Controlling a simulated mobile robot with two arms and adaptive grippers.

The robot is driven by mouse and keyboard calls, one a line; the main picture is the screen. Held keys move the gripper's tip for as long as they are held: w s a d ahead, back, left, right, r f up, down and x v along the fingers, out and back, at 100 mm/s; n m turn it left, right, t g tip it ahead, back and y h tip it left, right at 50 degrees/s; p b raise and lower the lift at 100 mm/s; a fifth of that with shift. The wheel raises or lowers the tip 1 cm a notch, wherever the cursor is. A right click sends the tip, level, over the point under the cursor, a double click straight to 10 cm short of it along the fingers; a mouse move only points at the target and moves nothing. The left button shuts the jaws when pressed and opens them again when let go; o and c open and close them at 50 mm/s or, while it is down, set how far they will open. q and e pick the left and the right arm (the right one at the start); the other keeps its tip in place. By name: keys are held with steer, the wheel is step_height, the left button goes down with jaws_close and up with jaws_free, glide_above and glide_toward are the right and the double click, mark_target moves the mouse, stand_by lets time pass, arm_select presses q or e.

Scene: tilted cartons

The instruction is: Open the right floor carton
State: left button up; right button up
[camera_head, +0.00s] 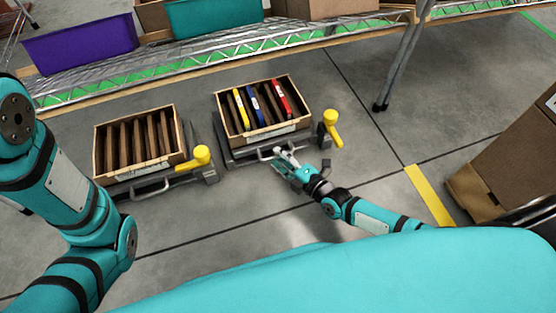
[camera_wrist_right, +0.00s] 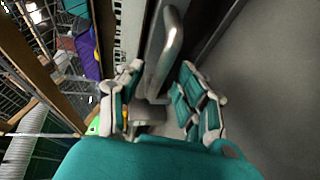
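The right floor carton (camera_head: 222,112) is a brown box on a grey metal stand, its top side showing dividers and a yellow, a blue and a red item. A metal handle bar (camera_head: 262,153) runs along the stand's front; it also shows in the right wrist view (camera_wrist_right: 170,45). My right gripper (camera_head: 281,156) is at the right part of this bar. In the right wrist view its two fingers (camera_wrist_right: 160,103) are spread, with the bar's end between or just beyond them; contact cannot be told. My left arm is at the left; its gripper is out of view.
A similar carton (camera_head: 98,150) with empty slots stands to the left on its own stand. Yellow knobs (camera_head: 331,118) (camera_head: 201,155) stick up beside both stands. A wire shelf (camera_head: 200,62) with bins is behind. A large box (camera_head: 515,150) is at the right. Floor between is clear.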

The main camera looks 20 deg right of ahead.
steer(key=shift+x, duration=0.75)
jaws_close()
